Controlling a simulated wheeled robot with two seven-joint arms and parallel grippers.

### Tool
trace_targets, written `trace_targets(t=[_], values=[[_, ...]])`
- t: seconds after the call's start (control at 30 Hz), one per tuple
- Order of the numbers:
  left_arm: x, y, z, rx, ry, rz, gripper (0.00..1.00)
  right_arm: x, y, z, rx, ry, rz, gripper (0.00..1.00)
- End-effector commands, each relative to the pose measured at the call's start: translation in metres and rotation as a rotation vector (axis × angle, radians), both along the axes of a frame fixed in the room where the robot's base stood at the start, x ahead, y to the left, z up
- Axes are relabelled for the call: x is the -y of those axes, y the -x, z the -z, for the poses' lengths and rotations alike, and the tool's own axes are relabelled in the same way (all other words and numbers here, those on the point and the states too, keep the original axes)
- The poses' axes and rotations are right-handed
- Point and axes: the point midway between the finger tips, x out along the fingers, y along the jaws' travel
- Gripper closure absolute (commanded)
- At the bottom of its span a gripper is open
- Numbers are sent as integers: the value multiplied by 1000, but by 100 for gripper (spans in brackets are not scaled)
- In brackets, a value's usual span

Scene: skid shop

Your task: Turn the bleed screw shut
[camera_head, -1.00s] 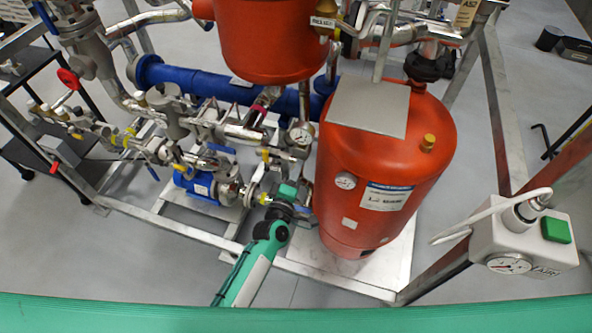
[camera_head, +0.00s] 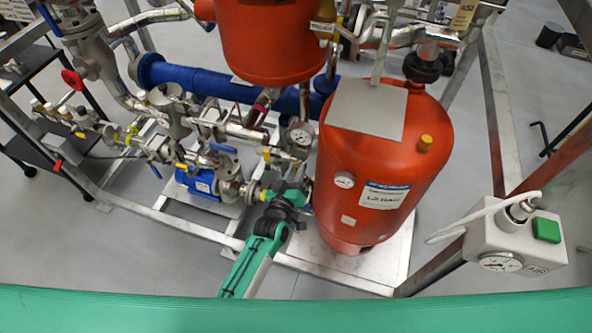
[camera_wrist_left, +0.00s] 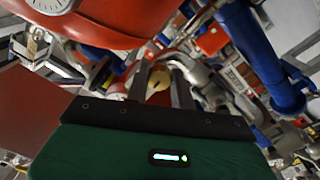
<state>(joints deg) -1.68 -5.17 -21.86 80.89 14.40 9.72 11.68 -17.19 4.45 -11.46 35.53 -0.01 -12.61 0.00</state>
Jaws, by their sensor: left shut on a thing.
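My left gripper (camera_head: 302,186) reaches in among the pipework between the blue pump and the red vessel; its fingers are small and partly hidden in the head view. In the left wrist view the two dark fingers of my left gripper (camera_wrist_left: 160,85) are closed about a small round brass-coloured piece (camera_wrist_left: 158,76), which seems to be the bleed screw. A dark slot or mark shows on its face. I cannot make out the screw in the head view. My right gripper is not in view.
The red vessel (camera_head: 385,165) stands just right of my left gripper. A white box with a gauge (camera_head: 515,240) is at the right. The floor in front of the frame is clear.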

Motion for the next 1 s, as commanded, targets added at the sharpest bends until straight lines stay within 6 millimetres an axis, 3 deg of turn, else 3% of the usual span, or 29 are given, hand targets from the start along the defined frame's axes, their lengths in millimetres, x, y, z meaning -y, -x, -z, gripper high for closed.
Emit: trace_targets(t=[0.73, 0.77, 0.87, 1.0], values=[[0, 0, 0, 28, -89, 0, 99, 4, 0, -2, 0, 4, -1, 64], [0, 0, 0, 28, -89, 0, 74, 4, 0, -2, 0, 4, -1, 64], [0, 0, 0, 28, -88, 0, 54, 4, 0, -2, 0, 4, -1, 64], [0, 0, 0, 28, -88, 0, 54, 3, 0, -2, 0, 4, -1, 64]])
